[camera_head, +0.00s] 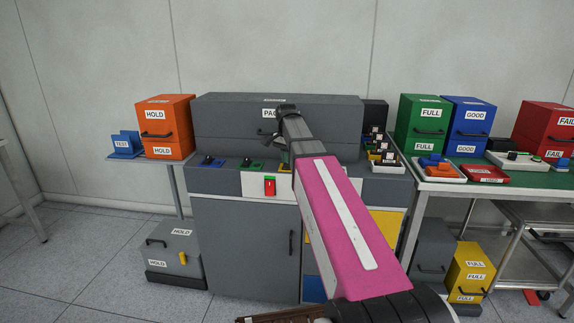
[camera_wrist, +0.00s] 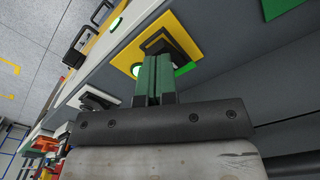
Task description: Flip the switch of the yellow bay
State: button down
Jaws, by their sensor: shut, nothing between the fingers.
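The yellow bay plate (camera_wrist: 128,60) lies on the grey console top in the wrist view. It carries a black switch (camera_wrist: 168,42), a glowing green-white round lamp (camera_wrist: 137,69) and a green strip beside the switch. My gripper (camera_wrist: 155,60) is shut and empty, its green fingertips right at the near side of the switch. I cannot tell whether they touch it, and they cover part of its base.
A green plate (camera_wrist: 281,6) and a white plate with a black switch (camera_wrist: 97,101) flank the yellow one. In the head view, blue (camera_head: 208,162) and green (camera_head: 250,164) switch plates sit left of my arm.

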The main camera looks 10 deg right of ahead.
jog(key=shift+f, duration=0.8)
dwell(0.4)
jog(key=shift+r, duration=3.55)
